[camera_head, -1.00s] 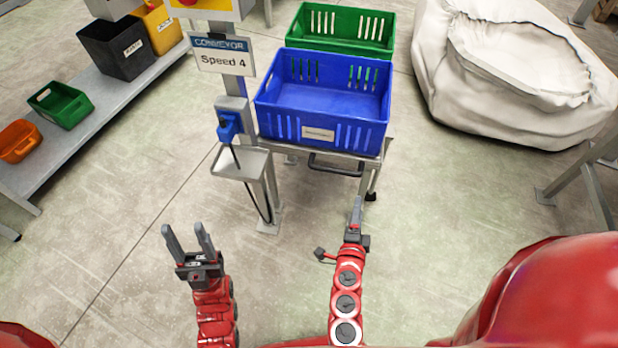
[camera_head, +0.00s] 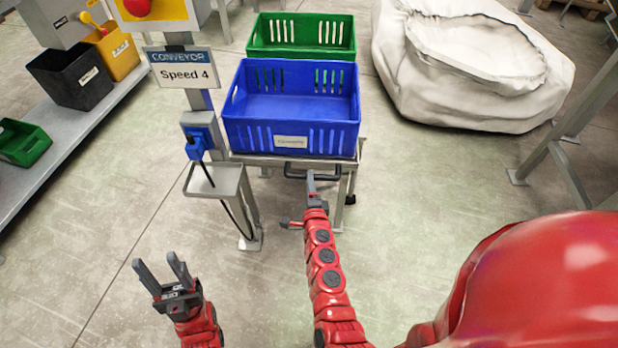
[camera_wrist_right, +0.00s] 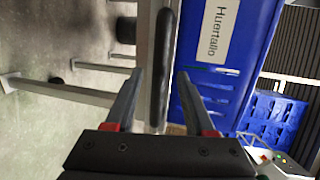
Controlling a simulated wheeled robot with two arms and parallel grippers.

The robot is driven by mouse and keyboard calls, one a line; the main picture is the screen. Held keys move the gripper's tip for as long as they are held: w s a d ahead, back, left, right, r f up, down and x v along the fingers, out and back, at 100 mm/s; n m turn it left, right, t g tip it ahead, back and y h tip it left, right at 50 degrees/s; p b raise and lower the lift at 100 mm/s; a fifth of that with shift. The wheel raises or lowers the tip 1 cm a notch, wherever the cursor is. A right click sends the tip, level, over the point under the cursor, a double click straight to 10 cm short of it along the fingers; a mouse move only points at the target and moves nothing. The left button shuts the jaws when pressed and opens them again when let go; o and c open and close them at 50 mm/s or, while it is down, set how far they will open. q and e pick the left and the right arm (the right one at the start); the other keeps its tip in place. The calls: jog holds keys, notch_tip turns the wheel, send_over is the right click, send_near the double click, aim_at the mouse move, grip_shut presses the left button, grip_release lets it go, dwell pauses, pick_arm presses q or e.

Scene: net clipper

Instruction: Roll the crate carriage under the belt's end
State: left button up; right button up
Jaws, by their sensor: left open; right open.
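The crate carriage (camera_head: 345,166) is a low grey metal frame with a blue crate (camera_head: 341,135) on top. Its black handle (camera_head: 325,173) is on the side facing me and also shows in the right wrist view (camera_wrist_right: 163,65). My right gripper (camera_head: 311,180) is open at the handle. In the right wrist view its fingertips (camera_wrist_right: 158,73) are on either side of the bar; contact cannot be told. My left gripper (camera_head: 156,262) is open and empty above the floor, left of my right arm. I cannot make out the belt's end.
A control post with a "Conveyor Speed 4" sign (camera_head: 182,68) and small shelf (camera_head: 215,180) stands close left of the carriage. A green crate (camera_head: 302,32) is behind. A white sack (camera_head: 470,65) and metal frame legs (camera_head: 548,150) are right. A shelf with bins (camera_head: 85,75) is left.

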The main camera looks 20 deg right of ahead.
jog(key=shift+b+x, duration=0.45)
jog(key=shift+x, duration=1.4)
grip_shut()
jog(key=shift+f, duration=0.1)
